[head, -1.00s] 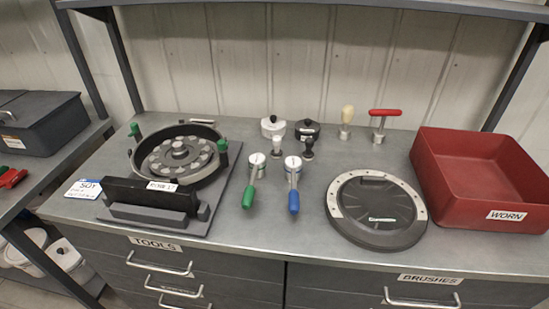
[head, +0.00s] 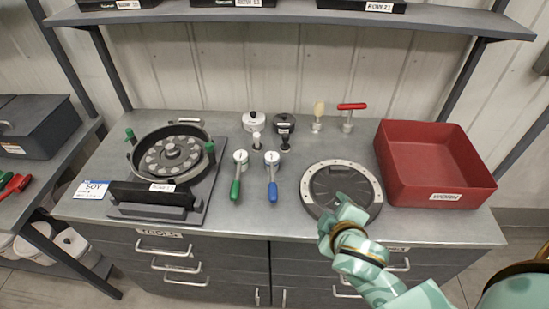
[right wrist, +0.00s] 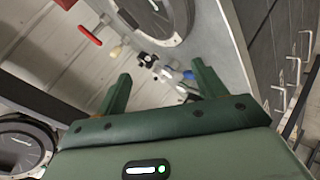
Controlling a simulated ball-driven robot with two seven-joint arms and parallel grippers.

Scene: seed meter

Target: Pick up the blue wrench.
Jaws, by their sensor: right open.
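The blue wrench (head: 272,176), with a round dial head and a blue handle, lies on the grey bench left of the round black plate. Its blue handle also shows small in the right wrist view (right wrist: 188,75), between and beyond the fingers. A similar green-handled wrench (head: 237,176) lies just left of it. My right gripper (head: 332,218) is over the front of the black plate, to the right of the blue wrench and apart from it. In the right wrist view its two green fingers (right wrist: 160,80) are spread with nothing between them. My left gripper is not in view.
The round black plate with a pale rim (head: 309,187) and a red WORN bin (head: 437,196) are on the right. The seed meter (head: 132,160) and its dark base are left. Knobs and a red T-handle (head: 351,106) stand behind. Bare bench lies before the wrenches.

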